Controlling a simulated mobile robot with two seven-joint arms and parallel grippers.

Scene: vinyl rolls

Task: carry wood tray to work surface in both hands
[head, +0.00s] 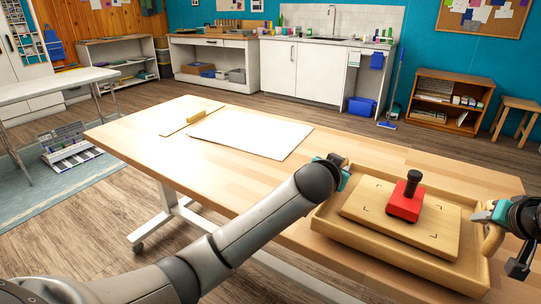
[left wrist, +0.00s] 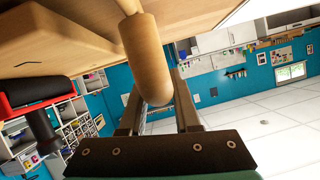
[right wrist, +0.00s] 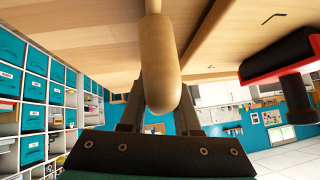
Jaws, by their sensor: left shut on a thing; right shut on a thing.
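The wood tray (head: 401,259) is a shallow box with raised walls, at the right end of the wooden work table (head: 375,150). A flat wooden board with dark corner marks (head: 370,206) lies in it. A red block with a black knob (head: 405,205) stands upright on the board. My left gripper (head: 340,172) is at the tray's far left side, shut on a rounded wooden handle (left wrist: 150,60). My right gripper (head: 491,222) is at the right side, shut on the other handle (right wrist: 160,65). Whether the tray touches the table cannot be told.
A white sheet (head: 250,133) and a thin wooden board with a small yellow bar (head: 182,117) lie on the table's left half. Bare tabletop lies between the sheet and the tray. A wooden shelf (head: 448,100) and stool stand at the back right.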

